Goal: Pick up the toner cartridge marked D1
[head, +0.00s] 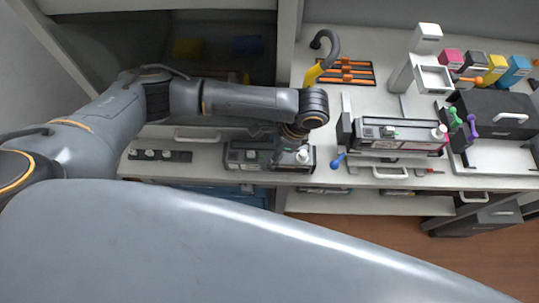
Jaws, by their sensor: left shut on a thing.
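A dark grey toner cartridge (240,157) with a white knob at its right end lies at the front of the counter. My left gripper (278,156) reaches down over it from above and is shut on its upper part. The gripper and wrist hide part of its top. A second, similar cartridge (400,133) with a white knob and a magenta right end sits on a stand to the right. No D1 mark is legible on either. My right gripper is not in view.
A dark strip with several knobs (157,155) lies left of the held cartridge. A blue-handled tool (337,161) is close on its right.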

